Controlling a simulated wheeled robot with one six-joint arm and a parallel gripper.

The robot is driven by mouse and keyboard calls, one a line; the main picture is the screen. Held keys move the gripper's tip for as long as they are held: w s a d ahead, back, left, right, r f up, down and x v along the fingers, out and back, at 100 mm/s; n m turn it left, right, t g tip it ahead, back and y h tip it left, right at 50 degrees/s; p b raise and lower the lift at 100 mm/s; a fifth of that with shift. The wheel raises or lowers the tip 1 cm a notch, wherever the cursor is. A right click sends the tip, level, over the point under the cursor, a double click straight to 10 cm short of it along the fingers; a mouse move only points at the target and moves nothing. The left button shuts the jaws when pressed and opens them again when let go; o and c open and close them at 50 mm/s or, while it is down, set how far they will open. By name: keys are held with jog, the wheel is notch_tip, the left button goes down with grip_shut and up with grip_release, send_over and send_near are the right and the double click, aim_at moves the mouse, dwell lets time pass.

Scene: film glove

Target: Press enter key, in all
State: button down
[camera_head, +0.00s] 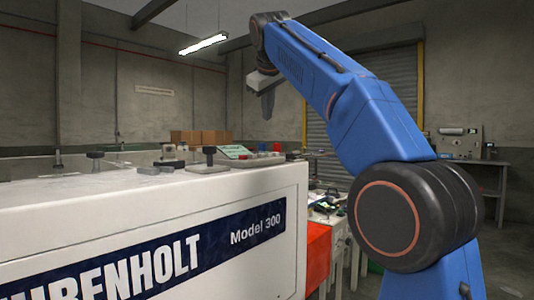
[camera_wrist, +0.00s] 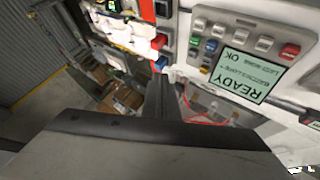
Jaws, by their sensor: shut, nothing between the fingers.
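A control panel shows in the wrist view at upper right, with a green-lit screen (camera_wrist: 243,76) reading "READY" and "OK", turned upside down. Small grey, green and blue keys and one red key (camera_wrist: 290,51) sit along its edges. Their legends are too small to read, so I cannot tell which is enter. In the head view the screen (camera_head: 235,152) lies on top of the white machine. My gripper (camera_head: 268,104) is shut and empty, pointing down above and beyond the panel. In the wrist view my gripper (camera_wrist: 158,90) is left of the screen, apart from the keys.
The white machine (camera_head: 270,199) marked "Model 300" fills the lower left. Dark knobs and a post (camera_head: 209,156) stand on its top near the panel. Cardboard boxes (camera_head: 200,137) are behind it. A cluttered bench (camera_head: 328,206) stands to its right, below my arm.

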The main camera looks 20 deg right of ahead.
jog(key=shift+f, duration=4.1)
jog(key=shift+f, duration=0.8)
jog(key=shift+r, duration=0.85)
notch_tip(320, 180, up, 5)
dwell(0.4)
jog(key=shift+s, duration=0.15)
dwell(0.4)
